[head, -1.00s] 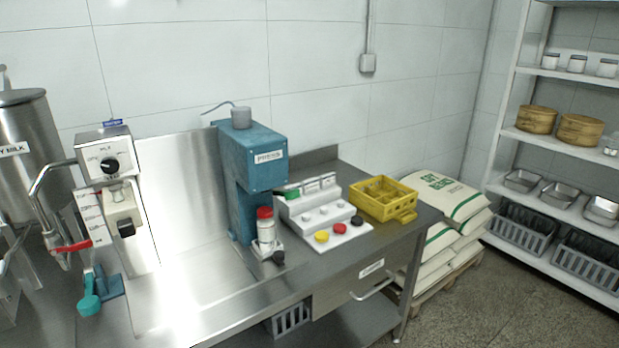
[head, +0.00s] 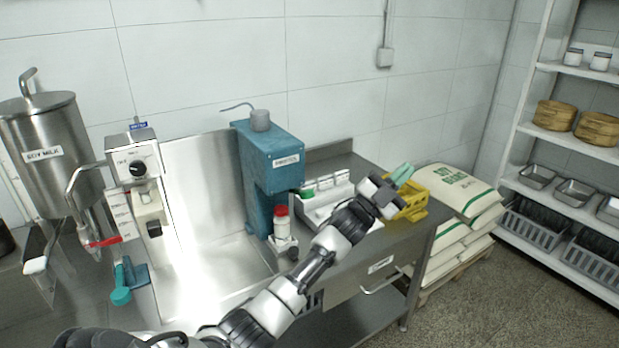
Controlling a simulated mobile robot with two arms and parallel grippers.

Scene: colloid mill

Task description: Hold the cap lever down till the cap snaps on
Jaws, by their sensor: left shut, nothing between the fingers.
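The blue press (head: 272,155) stands on the steel bench with a grey cylinder on top. A white bottle with a red cap (head: 281,211) stands at its foot. I cannot tell from here whether the cap is seated. A dark knob (head: 293,253) shows low at the press's front; I cannot make out a clear cap lever. My left arm hides part of the white cap stand. My right gripper is not in view.
The white stepped stand (head: 313,212) is right of the press. The yellow crate (head: 418,212) sits at the bench's right end, sacks (head: 452,190) beyond. A dispenser (head: 132,160) with a red lever and a soy milk tank (head: 45,150) are left. Bare bench lies between.

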